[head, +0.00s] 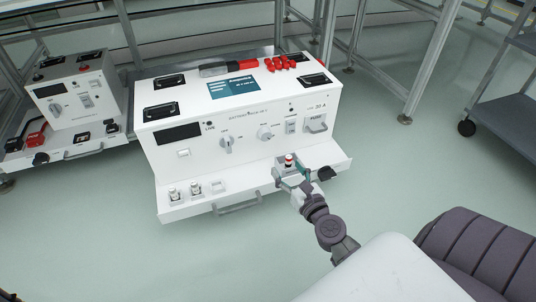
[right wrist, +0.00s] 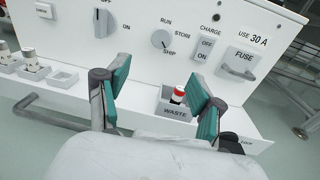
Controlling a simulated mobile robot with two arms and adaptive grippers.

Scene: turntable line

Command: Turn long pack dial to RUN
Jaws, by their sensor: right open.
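The long pack (head: 190,90) is a wide white box with a front shelf. Its dial (head: 265,132) is a round grey knob on the front panel, marked RUN, STORE and SHIP. In the right wrist view the dial (right wrist: 161,39) appears to point down-right, toward SHIP. My right gripper (head: 292,180) is open at the shelf, below the dial and apart from it. In the right wrist view its teal-padded fingers (right wrist: 160,92) stand either side of the WASTE bin, with nothing visibly gripped. My left gripper is not in view.
The WASTE bin (right wrist: 176,112) on the shelf holds a red-and-white cylinder (right wrist: 178,96). Left of the dial is an OFF/ON knob (head: 226,143); right are a CHARGE switch (head: 291,126) and FUSE handle (head: 316,125). A smaller white pack (head: 75,90) stands at left.

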